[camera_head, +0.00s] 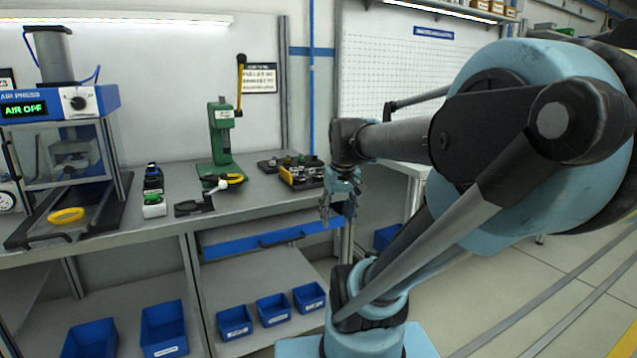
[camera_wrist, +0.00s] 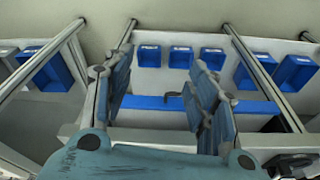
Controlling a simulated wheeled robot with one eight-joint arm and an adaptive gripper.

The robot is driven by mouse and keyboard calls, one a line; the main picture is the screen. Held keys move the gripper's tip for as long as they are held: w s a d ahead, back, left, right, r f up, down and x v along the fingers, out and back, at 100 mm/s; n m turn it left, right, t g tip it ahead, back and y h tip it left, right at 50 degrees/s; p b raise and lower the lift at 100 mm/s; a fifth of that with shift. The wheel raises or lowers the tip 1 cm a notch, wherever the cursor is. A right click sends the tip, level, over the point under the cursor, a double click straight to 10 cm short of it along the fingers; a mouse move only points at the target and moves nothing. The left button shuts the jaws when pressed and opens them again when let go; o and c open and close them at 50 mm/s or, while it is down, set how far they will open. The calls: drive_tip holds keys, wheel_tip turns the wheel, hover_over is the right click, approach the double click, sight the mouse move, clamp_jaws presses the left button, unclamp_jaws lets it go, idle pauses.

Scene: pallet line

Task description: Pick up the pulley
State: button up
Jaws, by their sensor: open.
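A yellow ring (camera_head: 66,216), which looks like a pulley, lies on the base of the air press (camera_head: 58,105) at the left of the bench. A second yellow ring-like part (camera_head: 235,178) sits at the foot of the green lever press (camera_head: 221,138). I cannot tell for certain which one is the pulley. My gripper (camera_head: 338,212) hangs near the bench's front right corner, well to the right of both. In the wrist view my gripper (camera_wrist: 160,72) has its two blue fingers wide apart, with nothing between them. No pulley shows there.
A black and yellow fixture (camera_head: 302,172) stands on the bench's right end. A black clamp (camera_head: 196,204) and a small green-topped box (camera_head: 154,206) lie between the presses. Below are a blue drawer (camera_head: 262,241) and several blue bins (camera_head: 234,322). Open floor lies to the right.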

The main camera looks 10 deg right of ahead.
drive_tip(key=w+r+n, duration=0.1)
drive_tip(key=w+r, duration=1)
drive_tip(key=w, duration=0.4)
drive_tip(key=n, duration=0.1)
approach(318, 176)
drive_tip(key=f, duration=0.3)
drive_tip(key=shift+s+d+f+y, duration=0.2)
drive_tip(key=shift+d+y, duration=0.05)
drive_tip(key=shift+y, duration=0.15)
drive_tip(key=shift+w+x, duration=0.15)
drive_tip(key=shift+x, duration=1.15)
drive_tip(key=shift+w+x, duration=0.15)
drive_tip(key=shift+x, duration=1.15)
drive_tip(key=shift+r, duration=0.1)
drive_tip(key=c, duration=0.9)
